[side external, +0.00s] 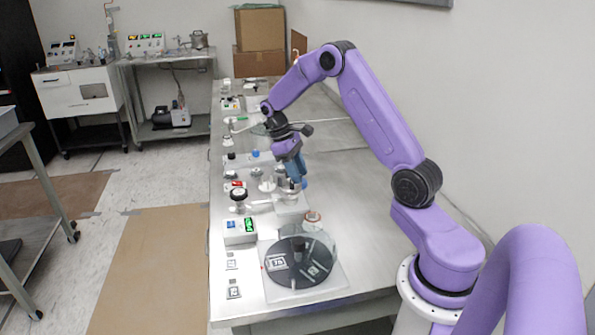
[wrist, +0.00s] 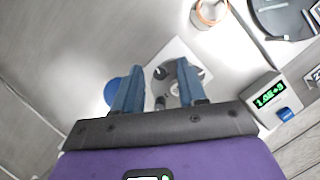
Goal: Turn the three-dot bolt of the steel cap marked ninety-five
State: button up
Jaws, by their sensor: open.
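In the wrist view a round steel cap (wrist: 161,86) with dark bolts sits on a pale square plate (wrist: 180,50). Its markings and the bolts' dots are too small to read. My gripper (wrist: 160,66) has its two blue fingers apart, with the cap seen between and beyond them. The fingers partly cover the cap and its bolts. In the side external view my gripper (side external: 297,182) points down just above a steel fitting on a pale block (side external: 291,205). I cannot tell whether the fingertips touch anything.
A dark round disc (side external: 291,276) under a clear cover stands at the bench's near end. A box with a green display (side external: 240,230) is left of it. A copper-coloured ring (wrist: 209,12) and a blue round part (wrist: 117,94) lie near the cap. Cardboard boxes (side external: 260,30) stand at the back.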

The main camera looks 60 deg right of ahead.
grip_shut()
jog(key=shift+a+n+h, duration=0.1)
jog(key=shift+n+h, duration=0.4)
jog(key=shift+n, duration=0.9)
grip_release()
jog(key=v, duration=1.7)
jog(key=shift+s+r, duration=0.15)
jog(key=shift+r, duration=0.1)
jog(key=shift+c, duration=0.3)
